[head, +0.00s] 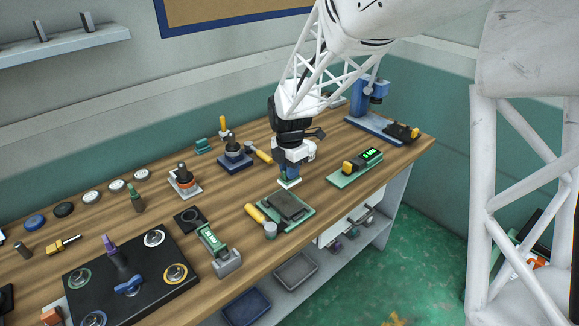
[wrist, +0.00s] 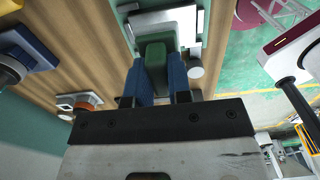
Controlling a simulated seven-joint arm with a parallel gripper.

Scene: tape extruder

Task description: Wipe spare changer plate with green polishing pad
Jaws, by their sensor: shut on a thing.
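My gripper (head: 289,180) has blue fingers and is shut on a small green block, the polishing pad (wrist: 156,62), in the wrist view. In the head view it is over the bench behind a green tray (head: 308,222). A black square plate with a ring (head: 190,218) lies farther left. I cannot tell which is the spare changer plate, or whether the pad touches anything.
A yellow handle (head: 255,213) and a grey cylinder (head: 270,230) are by the tray. A device with a green display (head: 355,167) stands right, a blue-based tool (head: 235,158) behind left, and a green gauge (head: 212,243) in front left. The bench's front edge is close.

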